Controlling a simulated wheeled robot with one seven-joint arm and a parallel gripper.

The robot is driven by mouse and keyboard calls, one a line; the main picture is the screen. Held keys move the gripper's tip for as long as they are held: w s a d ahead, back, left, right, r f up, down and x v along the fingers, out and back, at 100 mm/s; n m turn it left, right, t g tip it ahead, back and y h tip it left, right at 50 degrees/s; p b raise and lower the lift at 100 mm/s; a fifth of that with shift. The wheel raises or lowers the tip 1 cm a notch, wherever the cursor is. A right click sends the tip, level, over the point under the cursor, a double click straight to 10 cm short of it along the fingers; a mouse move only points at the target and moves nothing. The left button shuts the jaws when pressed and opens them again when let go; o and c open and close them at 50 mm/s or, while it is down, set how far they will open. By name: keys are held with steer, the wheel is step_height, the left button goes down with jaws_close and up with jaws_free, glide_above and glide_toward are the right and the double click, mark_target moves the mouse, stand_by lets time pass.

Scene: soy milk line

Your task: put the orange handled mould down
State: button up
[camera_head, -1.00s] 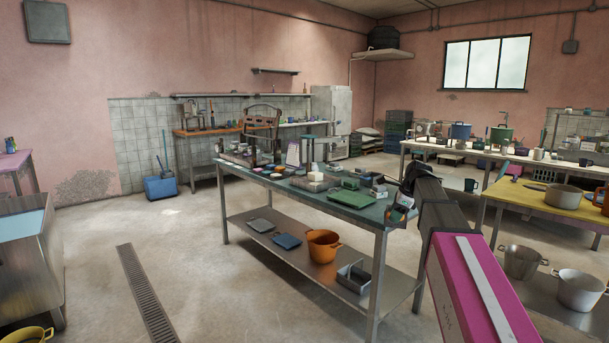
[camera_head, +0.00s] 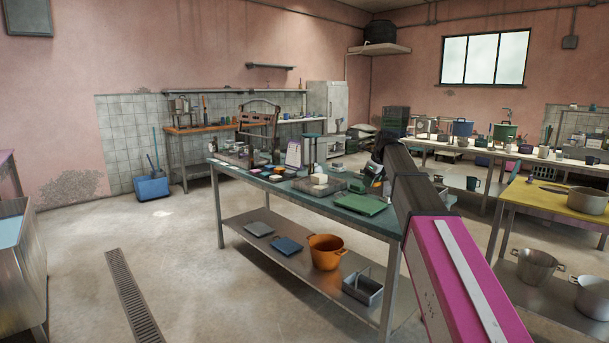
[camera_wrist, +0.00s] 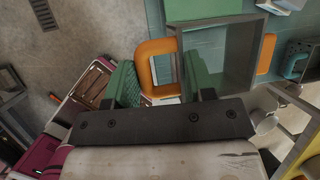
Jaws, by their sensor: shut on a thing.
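The mould (camera_wrist: 268,48) is a grey open rectangular frame with an orange loop handle (camera_wrist: 148,47) on its left side and orange at its right side. In the wrist view my gripper (camera_wrist: 160,80) has its two green fingers either side of the left handle, shut on it. The mould hangs over the teal-topped table (camera_wrist: 235,30); the gap below it cannot be judged. In the head view a small orange part (camera_head: 377,182) shows at the end of my arm, above the right part of the table (camera_head: 345,213). My arm hides most of the gripper there.
A green tray (camera_head: 360,205) lies on the table near the arm's end. White blocks, small dishes and a stand fill much of the table top. An orange pot (camera_head: 326,252) and a metal tin (camera_head: 363,287) are on the lower shelf. A yellow table (camera_head: 550,200) stands at right.

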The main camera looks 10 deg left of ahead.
steer(key=shift+s+d+f, duration=0.1)
steer(key=shift+d+f, duration=5.4)
steer(key=shift+d, duration=0.2)
steer(key=o, duration=1)
steer(key=shift+r, duration=0.15)
steer(key=v, duration=1.1)
steer(key=shift+s+d+r, duration=0.1)
steer(key=shift+s+r, duration=0.1)
steer(key=shift+r, duration=0.15)
